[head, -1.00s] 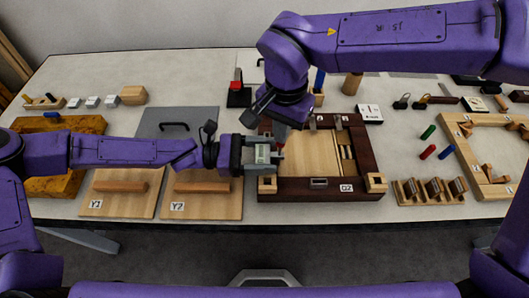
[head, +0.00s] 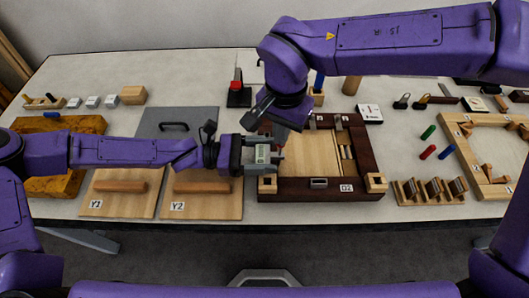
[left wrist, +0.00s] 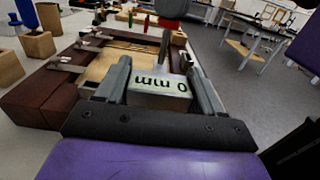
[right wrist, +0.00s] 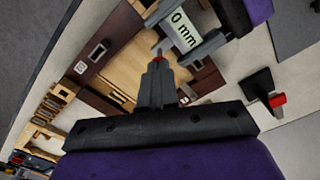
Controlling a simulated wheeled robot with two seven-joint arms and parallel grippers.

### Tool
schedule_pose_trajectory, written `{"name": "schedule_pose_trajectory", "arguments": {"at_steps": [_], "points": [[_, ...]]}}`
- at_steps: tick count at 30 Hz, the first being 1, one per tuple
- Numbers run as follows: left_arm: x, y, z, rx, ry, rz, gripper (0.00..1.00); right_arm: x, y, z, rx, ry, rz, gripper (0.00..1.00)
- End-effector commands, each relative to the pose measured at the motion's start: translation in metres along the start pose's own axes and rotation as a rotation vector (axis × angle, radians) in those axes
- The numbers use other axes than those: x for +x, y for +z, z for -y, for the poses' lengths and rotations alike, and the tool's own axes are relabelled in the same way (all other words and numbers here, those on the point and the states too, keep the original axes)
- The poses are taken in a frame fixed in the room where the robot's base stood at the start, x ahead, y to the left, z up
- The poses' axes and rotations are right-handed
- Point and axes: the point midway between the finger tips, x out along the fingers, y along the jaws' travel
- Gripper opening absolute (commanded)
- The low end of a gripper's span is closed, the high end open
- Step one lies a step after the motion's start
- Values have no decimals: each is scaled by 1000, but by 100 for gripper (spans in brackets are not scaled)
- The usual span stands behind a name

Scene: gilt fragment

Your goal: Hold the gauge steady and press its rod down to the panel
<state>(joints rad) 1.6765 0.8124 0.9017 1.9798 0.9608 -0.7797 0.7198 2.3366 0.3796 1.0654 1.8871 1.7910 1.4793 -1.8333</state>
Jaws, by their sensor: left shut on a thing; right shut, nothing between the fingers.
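The gauge (head: 262,154) is a small grey block with a pale display. My left gripper (head: 264,157) is shut on it at the left side of the dark-framed panel (head: 312,155). The display reads 0 mm in the right wrist view (right wrist: 184,30) and shows upside down in the left wrist view (left wrist: 160,86). My right gripper (head: 281,139) is shut and empty, just beside the gauge's display. In the right wrist view its closed fingertips (right wrist: 158,60) are close to a small reddish spot at the gauge; contact with the rod cannot be told. The rod is mostly hidden.
Two wooden boards with handles, Y1 (head: 120,191) and Y2 (head: 203,192), lie left of the panel. A black stand with a red top (head: 238,92) stands behind. A slotted wooden rack (head: 430,190) and coloured pegs lie to the right.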

Motion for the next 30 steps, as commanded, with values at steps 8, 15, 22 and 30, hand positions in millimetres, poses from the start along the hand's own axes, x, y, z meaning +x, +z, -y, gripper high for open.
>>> {"name": "schedule_pose_trajectory", "arguments": {"at_steps": [8,15,22,30], "points": [[0,0,0,0,0,0,34,-12,0,0,1,0,0,0],[0,0,0,0,0,0,34,-35,0,0,1,0,0,0],[0,0,0,0,0,0,34,-58,0,0,1,0,-1,0],[0,0,0,0,0,0,34,-70,0,0,0,0,1,0]]}}
